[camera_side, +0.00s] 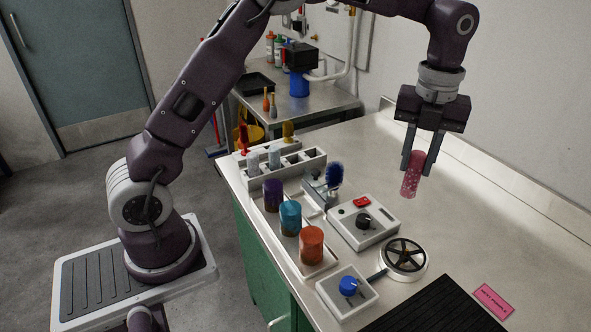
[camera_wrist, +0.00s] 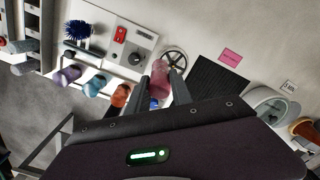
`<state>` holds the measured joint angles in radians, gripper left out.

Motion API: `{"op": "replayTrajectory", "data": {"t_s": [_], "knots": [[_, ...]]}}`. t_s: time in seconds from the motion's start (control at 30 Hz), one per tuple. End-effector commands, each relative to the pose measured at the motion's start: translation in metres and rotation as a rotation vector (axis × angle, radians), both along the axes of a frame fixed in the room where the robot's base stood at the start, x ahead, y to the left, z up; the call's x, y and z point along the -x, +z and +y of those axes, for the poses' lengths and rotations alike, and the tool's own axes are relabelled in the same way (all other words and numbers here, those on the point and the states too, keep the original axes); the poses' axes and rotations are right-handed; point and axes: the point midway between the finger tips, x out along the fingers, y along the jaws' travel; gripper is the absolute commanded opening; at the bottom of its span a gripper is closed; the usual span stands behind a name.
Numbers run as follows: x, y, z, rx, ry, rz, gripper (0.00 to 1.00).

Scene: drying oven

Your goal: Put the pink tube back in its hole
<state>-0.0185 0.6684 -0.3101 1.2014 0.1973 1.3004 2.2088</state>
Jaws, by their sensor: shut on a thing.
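The pink tube (camera_side: 411,176) is a speckled pink cylinder, held upright with a slight tilt in the air above the bench. My gripper (camera_side: 417,162) is shut on its upper part, with a finger on each side. In the wrist view the pink tube (camera_wrist: 159,78) shows between the two fingers. A white rack (camera_side: 283,166) with several square holes stands at the bench's left side, well to the left of my gripper. Pale tubes (camera_side: 263,158) stand in it, and some holes look empty. Which hole belongs to the pink tube is not clear.
Purple, blue and orange jars (camera_side: 290,218) stand in a tray before the rack. A blue brush (camera_side: 334,176), a knob box (camera_side: 363,222), a spoked wheel (camera_side: 404,258), a blue-knob box (camera_side: 347,290) and a black mat (camera_side: 440,308) lie nearby. The bench's back right is clear.

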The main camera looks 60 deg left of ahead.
Motion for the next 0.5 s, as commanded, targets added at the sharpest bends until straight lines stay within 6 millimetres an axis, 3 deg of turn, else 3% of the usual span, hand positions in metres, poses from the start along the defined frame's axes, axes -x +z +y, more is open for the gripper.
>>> {"op": "replayTrajectory", "data": {"t_s": [0.17, 0.27, 0.5], "knots": [[-0.011, 0.0, 0.059, 0.0, 0.15, 0.0, 0.0], [-0.014, 0.0, 0.106, -0.001, 0.265, -0.001, 0.0], [0.006, 0.0, 0.245, -0.001, 0.615, 0.0, 0.0]]}}
